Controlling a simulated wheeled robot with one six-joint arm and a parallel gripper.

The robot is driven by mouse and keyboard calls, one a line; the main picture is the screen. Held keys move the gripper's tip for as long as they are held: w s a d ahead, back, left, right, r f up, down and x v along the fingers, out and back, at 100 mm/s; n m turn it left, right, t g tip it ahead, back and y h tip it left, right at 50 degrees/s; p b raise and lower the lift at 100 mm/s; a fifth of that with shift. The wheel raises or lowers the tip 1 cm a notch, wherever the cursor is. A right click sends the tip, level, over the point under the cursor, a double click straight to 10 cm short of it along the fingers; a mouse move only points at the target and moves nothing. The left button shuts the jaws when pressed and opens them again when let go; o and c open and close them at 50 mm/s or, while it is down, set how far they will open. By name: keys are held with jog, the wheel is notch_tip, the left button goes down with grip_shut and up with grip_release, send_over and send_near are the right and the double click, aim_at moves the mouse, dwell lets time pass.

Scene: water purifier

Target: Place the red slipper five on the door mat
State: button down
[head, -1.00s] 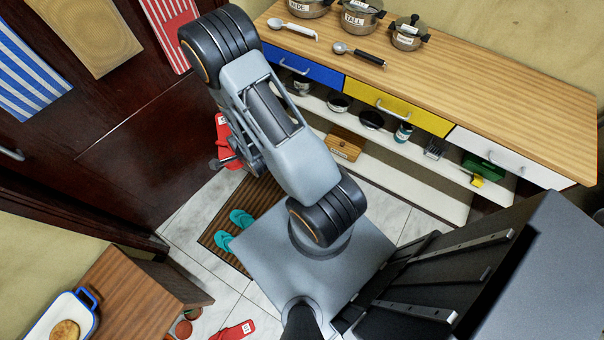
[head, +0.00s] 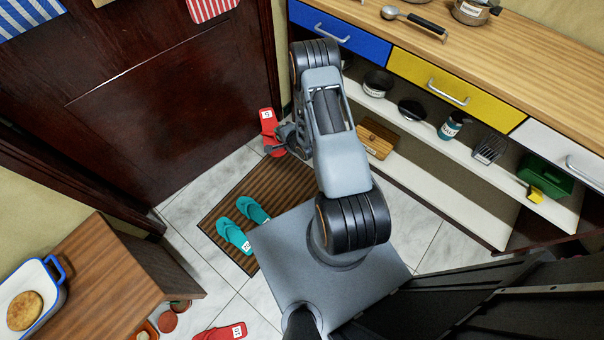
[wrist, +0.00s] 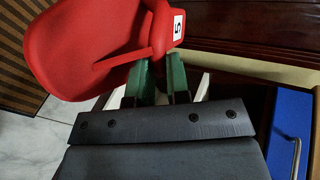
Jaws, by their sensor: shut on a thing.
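The red slipper (head: 268,128) carries a white label with a 5. My gripper (head: 289,139) is shut on it and holds it near the far right corner of the door mat. The slipper (wrist: 85,45) fills the upper left of the wrist view, with the green gripper fingers (wrist: 160,82) at its strap. The brown striped door mat (head: 275,182) lies on the floor below and left of my arm; part of it (wrist: 18,45) shows at the left of the wrist view. A pair of teal slippers (head: 240,225) lies on the mat's near left part.
Another red slipper (head: 222,332) lies on the tiles at the bottom, apart from the mat. A cabinet with a blue drawer (head: 340,27) and a low shelf (head: 440,145) stands to the right. A dark door (head: 150,110) is behind the mat. The mat's far part looks bare.

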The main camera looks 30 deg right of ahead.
jog(key=shift+s+d+f+n+g+y+b, duration=0.3)
jog(key=shift+d+f+b, duration=1.05)
jog(key=shift+f+b, duration=3.8)
jog(key=shift+s+d+f+n+g+y+b, duration=0.1)
jog(key=shift+s+d+f+n+y+b, duration=1.05)
jog(key=shift+f, duration=6.8)
jog(key=shift+w+d+f+m+g+h+b, duration=0.35)
jog(key=shift+d+f+b, duration=1.25)
jog(key=shift+f+b, duration=4.15)
jog(key=shift+w+f+t+p, duration=0.15)
jog(key=shift+f+t+p, duration=0.1)
jog(key=shift+f+p, duration=0.8)
jog(key=c, duration=1)
grip_release()
jog(key=shift+f, duration=0.15)
